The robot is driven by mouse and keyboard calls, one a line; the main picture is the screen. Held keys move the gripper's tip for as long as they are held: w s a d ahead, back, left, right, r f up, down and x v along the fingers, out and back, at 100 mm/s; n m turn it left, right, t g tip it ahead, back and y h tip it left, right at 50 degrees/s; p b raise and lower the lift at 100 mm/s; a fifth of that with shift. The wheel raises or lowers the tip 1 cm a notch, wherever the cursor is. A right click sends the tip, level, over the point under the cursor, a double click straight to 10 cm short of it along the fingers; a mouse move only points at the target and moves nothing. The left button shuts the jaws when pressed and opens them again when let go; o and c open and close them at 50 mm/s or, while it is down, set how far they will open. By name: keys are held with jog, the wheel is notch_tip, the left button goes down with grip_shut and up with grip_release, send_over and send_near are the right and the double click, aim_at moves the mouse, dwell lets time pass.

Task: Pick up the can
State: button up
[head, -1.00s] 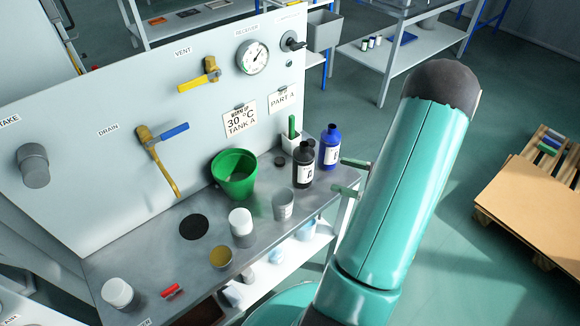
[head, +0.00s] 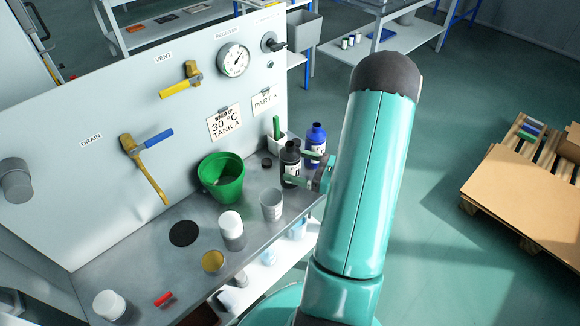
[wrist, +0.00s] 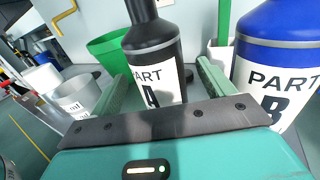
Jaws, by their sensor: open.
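A black bottle (head: 290,162) labelled PART A stands upright at the right end of the metal bench. It also fills the middle of the wrist view (wrist: 152,50). A blue bottle (head: 316,145) labelled PART B stands just right of it and shows in the wrist view (wrist: 285,45). My gripper (head: 303,168) is open, its green fingers on either side of the black bottle; I cannot tell whether they touch it. Can-like vessels on the bench are a grey cup (head: 271,206), a white-lidded container (head: 232,233) and a yellow-topped tin (head: 213,262). Which is the can is unclear.
A green bucket (head: 222,180) stands left of the bottles, near the upright panel (head: 75,160). A white holder (head: 274,146) with a green item is behind them. A black disc (head: 183,233), a red object (head: 164,299) and a white-lidded jar (head: 109,304) lie further left.

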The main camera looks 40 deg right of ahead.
jog(key=shift+x, duration=1.25)
jog(key=c, duration=1.4)
jog(key=shift+r, duration=0.15)
